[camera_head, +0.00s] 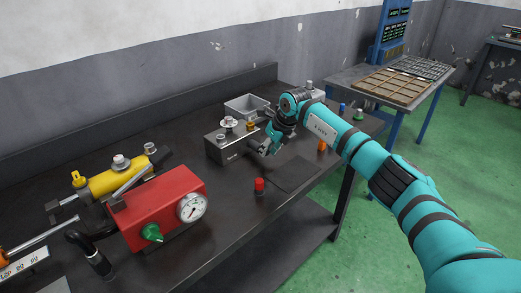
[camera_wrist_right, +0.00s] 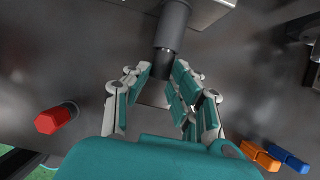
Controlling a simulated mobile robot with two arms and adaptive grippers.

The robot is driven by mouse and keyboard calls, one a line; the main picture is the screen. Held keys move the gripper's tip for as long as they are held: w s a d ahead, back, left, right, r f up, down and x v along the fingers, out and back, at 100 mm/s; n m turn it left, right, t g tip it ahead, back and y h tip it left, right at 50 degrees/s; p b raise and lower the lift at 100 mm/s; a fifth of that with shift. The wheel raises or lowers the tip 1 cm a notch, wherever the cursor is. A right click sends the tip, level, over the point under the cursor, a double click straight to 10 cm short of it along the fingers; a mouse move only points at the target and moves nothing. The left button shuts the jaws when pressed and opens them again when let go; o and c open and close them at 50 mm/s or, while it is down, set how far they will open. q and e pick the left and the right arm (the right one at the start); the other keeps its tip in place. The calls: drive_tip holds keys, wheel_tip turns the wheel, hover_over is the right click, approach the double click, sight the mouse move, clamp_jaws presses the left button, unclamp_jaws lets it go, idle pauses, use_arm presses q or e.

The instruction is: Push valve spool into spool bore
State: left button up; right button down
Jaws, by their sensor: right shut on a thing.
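The grey valve block (camera_head: 228,146) stands on the dark bench in the head view, with fittings on top. Its lower edge shows at the top of the right wrist view (camera_wrist_right: 212,10). The dark cylindrical valve spool (camera_wrist_right: 173,28) lies between the block and my right gripper (camera_wrist_right: 161,75). My right gripper (camera_head: 266,147) is at the block's right end face, its fingers shut on the spool's near end. The spool points towards the block; the bore mouth is hidden, so how deep it sits cannot be told. My left gripper is not in view.
A red unit with a gauge (camera_head: 170,207) and a yellow cylinder (camera_head: 118,177) stand to the left. A red-capped part (camera_head: 259,185) stands near the front edge. A grey bin (camera_head: 246,106) is behind the block. Orange (camera_wrist_right: 260,155) and blue (camera_wrist_right: 290,160) parts lie right of my gripper.

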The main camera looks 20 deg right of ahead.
drive_tip(key=shift+w+a, duration=0.1)
drive_tip(key=shift+w, duration=0.05)
idle(0.4)
drive_tip(key=c, duration=1)
unclamp_jaws()
drive_tip(key=shift+c, duration=0.2)
